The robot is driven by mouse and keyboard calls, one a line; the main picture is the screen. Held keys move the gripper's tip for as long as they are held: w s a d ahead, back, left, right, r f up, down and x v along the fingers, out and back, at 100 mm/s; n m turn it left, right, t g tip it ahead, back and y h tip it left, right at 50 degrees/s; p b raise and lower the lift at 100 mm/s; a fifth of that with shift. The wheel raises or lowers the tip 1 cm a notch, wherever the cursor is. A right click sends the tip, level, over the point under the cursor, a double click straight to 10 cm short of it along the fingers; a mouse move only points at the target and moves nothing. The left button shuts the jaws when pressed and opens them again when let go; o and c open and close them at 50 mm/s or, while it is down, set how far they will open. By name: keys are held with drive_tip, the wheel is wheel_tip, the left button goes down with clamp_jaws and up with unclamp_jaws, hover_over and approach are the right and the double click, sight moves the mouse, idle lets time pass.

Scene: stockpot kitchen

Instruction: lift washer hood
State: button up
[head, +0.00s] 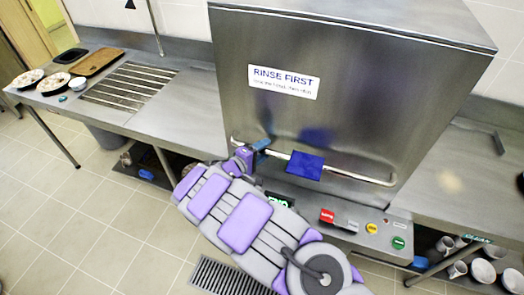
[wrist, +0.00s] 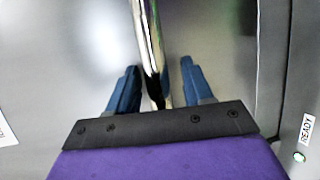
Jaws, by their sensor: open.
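The washer hood (head: 350,90) is a large stainless steel box, down over the machine, with a "RINSE FIRST" label (head: 284,81) on its front. A metal handle bar (head: 345,174) runs along its lower front, with a blue pad (head: 305,165) on it. My gripper (head: 262,146) is at the bar left of the blue pad. In the wrist view the bar (wrist: 147,45) passes between the two blue fingers of my gripper (wrist: 158,70), which are apart with gaps on both sides. In the head view my arm hides part of the machine below the bar.
A panel with red, yellow and green controls (head: 371,229) lies below the hood. The left counter (head: 150,115) carries dirty plates (head: 54,83) and a brown tray (head: 95,62). Cups (head: 458,268) stand under the right counter (head: 455,165). A floor grate (head: 225,278) lies in front.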

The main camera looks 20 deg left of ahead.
clamp_jaws()
idle(0.5)
drive_tip(key=shift+f, duration=0.1)
